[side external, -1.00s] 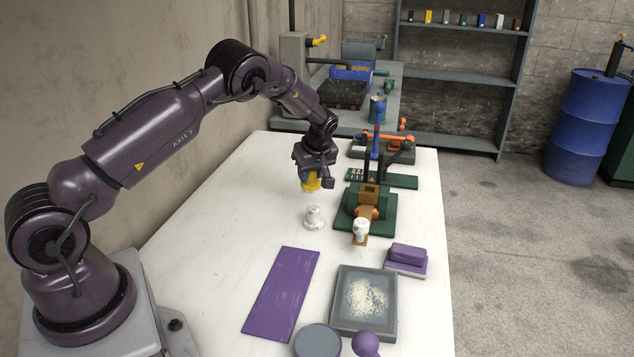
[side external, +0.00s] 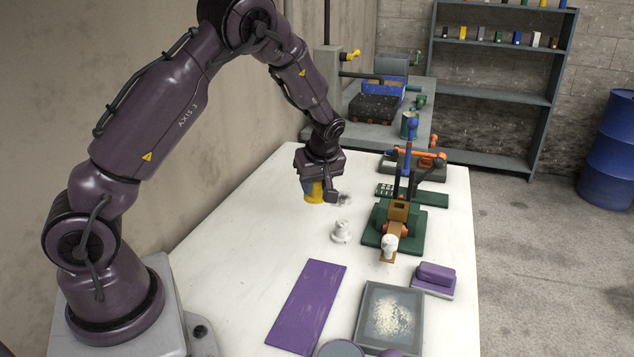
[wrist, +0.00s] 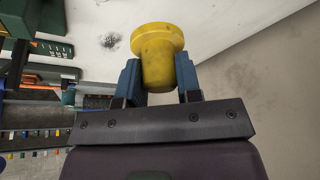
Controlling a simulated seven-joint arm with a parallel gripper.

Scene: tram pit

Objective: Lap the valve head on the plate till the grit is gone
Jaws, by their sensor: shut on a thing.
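My gripper (side external: 313,190) is shut on a yellow flared piece (wrist: 158,48), which looks like the valve head. Its wide round end points away from my gripper, and its narrower part sits between the blue fingers. It also shows in the side view (side external: 315,192), above the white bench. A square grey plate (side external: 362,315) lies near the front right of the bench, with pale grit spread over its middle. The valve head is well apart from the plate. A small dark grey smudge (side external: 345,200) marks the bench beside the gripper; the wrist view shows it too (wrist: 111,40).
A white knobbed piece (side external: 341,232) stands in front of the gripper. A green-based fixture (side external: 413,243) stands to the right. A purple mat (side external: 307,305) lies left of the plate, and a purple block (side external: 435,275) behind its right side. The left of the bench is clear.

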